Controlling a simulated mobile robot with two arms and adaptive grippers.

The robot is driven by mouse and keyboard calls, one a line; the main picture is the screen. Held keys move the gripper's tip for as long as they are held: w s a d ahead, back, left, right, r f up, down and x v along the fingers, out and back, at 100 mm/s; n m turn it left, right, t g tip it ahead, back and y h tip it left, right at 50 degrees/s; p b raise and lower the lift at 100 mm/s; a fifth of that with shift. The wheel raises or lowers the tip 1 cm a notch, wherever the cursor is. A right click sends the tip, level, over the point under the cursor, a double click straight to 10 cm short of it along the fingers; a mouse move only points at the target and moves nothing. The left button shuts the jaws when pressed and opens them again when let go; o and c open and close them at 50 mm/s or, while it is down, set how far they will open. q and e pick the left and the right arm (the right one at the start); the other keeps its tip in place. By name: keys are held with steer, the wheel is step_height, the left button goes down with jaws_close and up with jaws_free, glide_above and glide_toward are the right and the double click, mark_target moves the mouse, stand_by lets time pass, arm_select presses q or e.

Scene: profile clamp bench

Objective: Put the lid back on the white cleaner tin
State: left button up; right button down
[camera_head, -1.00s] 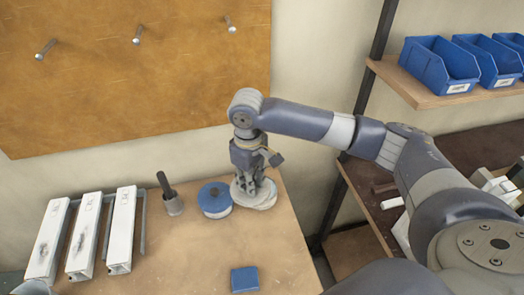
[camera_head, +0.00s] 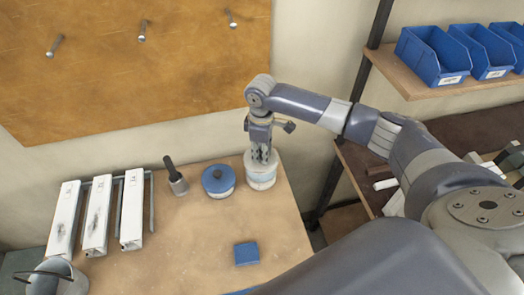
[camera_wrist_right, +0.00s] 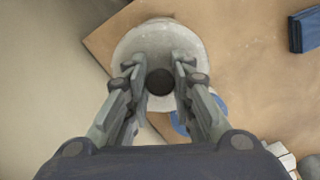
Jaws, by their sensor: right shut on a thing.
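The white cleaner tin (camera_head: 261,182) stands on the bench's far right part, a pale band around its side. Its whitish round lid (camera_wrist_right: 160,40) shows in the wrist view with a dark round knob (camera_wrist_right: 160,82) between my fingers. My right gripper (camera_head: 262,160) points down over the tin and is shut on the lid's knob. In the head view the lid is at the tin's top; I cannot tell whether it sits fully down, since the fingers cover part of it. My left gripper is not in view.
A blue-lidded tin (camera_head: 218,181) stands close left of the white tin. Farther left are a dark-handled tool (camera_head: 175,177), white profiles (camera_head: 97,215) and a bucket (camera_head: 68,278). A blue block (camera_head: 246,253) lies in front. The middle of the bench (camera_head: 190,235) is clear.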

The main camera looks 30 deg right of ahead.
step_height(320, 180, down, 3)
steer(key=b, duration=0.3)
steer(key=shift+f, duration=0.4)
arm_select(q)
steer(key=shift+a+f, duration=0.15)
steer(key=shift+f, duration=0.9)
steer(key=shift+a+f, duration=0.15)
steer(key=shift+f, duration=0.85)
arm_select(e)
steer(key=shift+f, duration=0.6)
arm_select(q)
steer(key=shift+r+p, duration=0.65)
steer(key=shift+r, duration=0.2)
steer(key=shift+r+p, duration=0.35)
arm_select(e)
steer(key=shift+f, duration=0.15)
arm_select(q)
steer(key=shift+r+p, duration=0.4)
arm_select(e)
steer(key=c, duration=1.3)
jaws_free()
